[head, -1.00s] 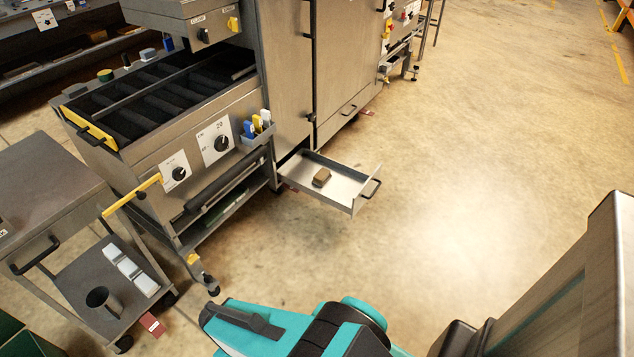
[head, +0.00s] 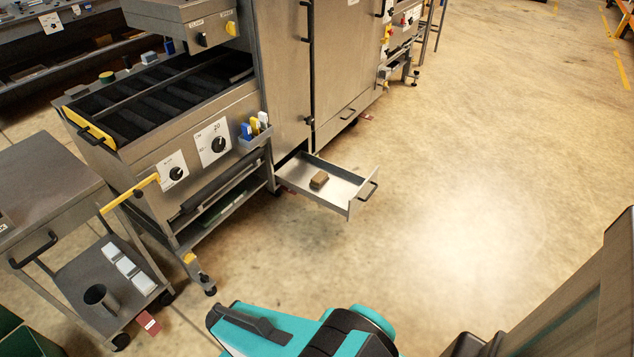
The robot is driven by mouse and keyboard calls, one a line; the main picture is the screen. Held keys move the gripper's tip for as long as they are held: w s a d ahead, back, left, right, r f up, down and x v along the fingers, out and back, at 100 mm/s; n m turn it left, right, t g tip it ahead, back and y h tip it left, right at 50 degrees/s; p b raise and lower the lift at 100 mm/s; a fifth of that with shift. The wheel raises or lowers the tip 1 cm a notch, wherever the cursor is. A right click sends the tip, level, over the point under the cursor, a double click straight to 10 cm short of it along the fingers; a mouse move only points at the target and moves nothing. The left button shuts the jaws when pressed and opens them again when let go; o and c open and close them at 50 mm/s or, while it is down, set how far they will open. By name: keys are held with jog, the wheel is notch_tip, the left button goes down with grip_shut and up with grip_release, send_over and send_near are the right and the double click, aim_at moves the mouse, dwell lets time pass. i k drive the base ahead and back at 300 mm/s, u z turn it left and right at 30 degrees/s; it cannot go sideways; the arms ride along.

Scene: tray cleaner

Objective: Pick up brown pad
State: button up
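The brown pad (head: 319,180) is a small brown block lying in an open shallow metal drawer (head: 345,190). The drawer sticks out low from the steel machine, with a black handle on its front. Part of my teal and black arm shows at the bottom of the head view, well apart from the drawer. My gripper's fingertips cannot be made out there, so whether it is open or shut is hidden.
The steel machine (head: 285,70) with dark trays and knobs stands behind and left of the drawer. A grey cart (head: 45,195) with white blocks and a dark mug (head: 100,297) is at left. A red tag (head: 149,322) lies near the cart. The floor (head: 460,170) on the right is clear.

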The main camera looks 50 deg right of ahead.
aim_at(319, 180)
jog(key=z, duration=0.05)
jog(key=i, duration=0.95)
jog(key=u, duration=0.05)
